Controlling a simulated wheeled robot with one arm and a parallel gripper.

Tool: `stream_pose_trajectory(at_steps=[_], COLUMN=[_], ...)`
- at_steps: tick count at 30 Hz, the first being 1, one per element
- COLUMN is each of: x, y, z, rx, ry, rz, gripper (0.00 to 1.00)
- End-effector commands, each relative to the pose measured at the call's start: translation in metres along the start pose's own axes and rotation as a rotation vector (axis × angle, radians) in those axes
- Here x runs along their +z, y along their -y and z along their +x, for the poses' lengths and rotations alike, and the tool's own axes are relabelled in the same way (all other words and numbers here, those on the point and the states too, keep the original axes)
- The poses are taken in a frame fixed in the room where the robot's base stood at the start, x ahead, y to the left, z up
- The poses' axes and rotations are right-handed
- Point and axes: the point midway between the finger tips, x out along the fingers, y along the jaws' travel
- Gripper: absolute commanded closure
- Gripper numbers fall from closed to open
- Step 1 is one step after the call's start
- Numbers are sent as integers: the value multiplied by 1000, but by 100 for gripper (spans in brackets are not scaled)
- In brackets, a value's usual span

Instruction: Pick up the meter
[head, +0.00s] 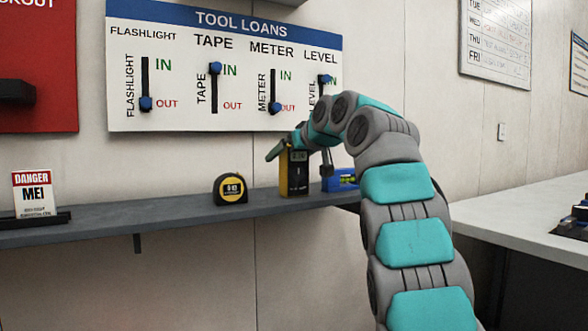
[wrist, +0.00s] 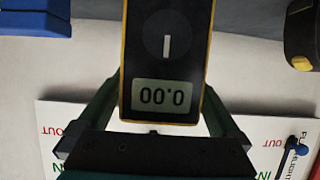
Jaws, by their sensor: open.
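The meter (head: 295,176) is a yellow and black handheld unit standing upright on the grey shelf. In the wrist view the meter (wrist: 168,60) fills the middle, upside down, its display reading 0.00. My gripper (head: 299,155) is at the meter's upper part, with one finger on each side of it. In the wrist view my gripper (wrist: 157,103) is open around the meter, with a small gap visible beside the left finger. Whether the right finger touches the meter is hard to tell.
A yellow and black tape measure (head: 231,189) stands left of the meter on the shelf (head: 150,213). A blue level (head: 343,180) sits close on its right, partly behind my arm. The tool loans board (head: 225,85) hangs above. A danger sign (head: 34,193) stands far left.

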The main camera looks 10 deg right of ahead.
Motion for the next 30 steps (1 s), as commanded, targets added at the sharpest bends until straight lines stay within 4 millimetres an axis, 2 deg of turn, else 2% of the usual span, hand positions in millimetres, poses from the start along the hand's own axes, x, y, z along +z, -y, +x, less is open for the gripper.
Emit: stream_pose_trajectory(at_steps=[6, 30], x=[0, 0], y=[0, 0], z=[1, 1], rx=[0, 0], ry=[-1, 0], rz=[1, 1], gripper=[2, 92])
